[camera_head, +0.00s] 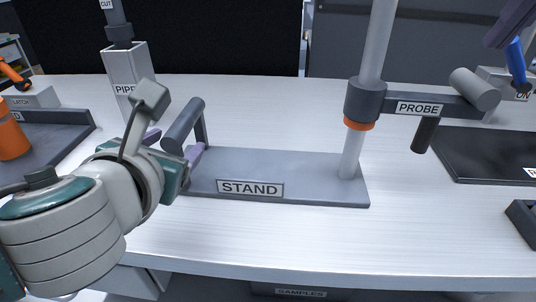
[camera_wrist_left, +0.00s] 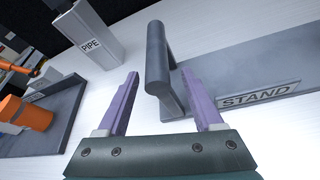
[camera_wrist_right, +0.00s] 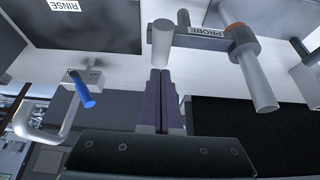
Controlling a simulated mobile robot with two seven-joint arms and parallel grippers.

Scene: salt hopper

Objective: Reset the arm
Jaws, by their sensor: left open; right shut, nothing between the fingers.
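My left gripper (camera_head: 172,145) comes in from the left, low at the left end of the grey stand (camera_head: 300,165). Its purple fingers are open in the left wrist view (camera_wrist_left: 162,90). The stand's dark grey handle bar (camera_head: 184,124) shows in the gap between them (camera_wrist_left: 157,60); I cannot tell if they touch it. My right gripper (camera_wrist_right: 160,85) is shut with nothing in it. Its fingertips appear near a pale grey cylinder (camera_wrist_right: 163,42) on the PROBE arm. In the head view only a purple part of it (camera_head: 512,22) shows at the top right edge.
The stand's upright post (camera_head: 372,50) carries the PROBE arm (camera_head: 430,105). A white PIPE column (camera_head: 128,75) and an orange cylinder (camera_head: 12,138) stand left. A blue handle (camera_head: 517,65) and dark tray (camera_head: 480,150) are at right.

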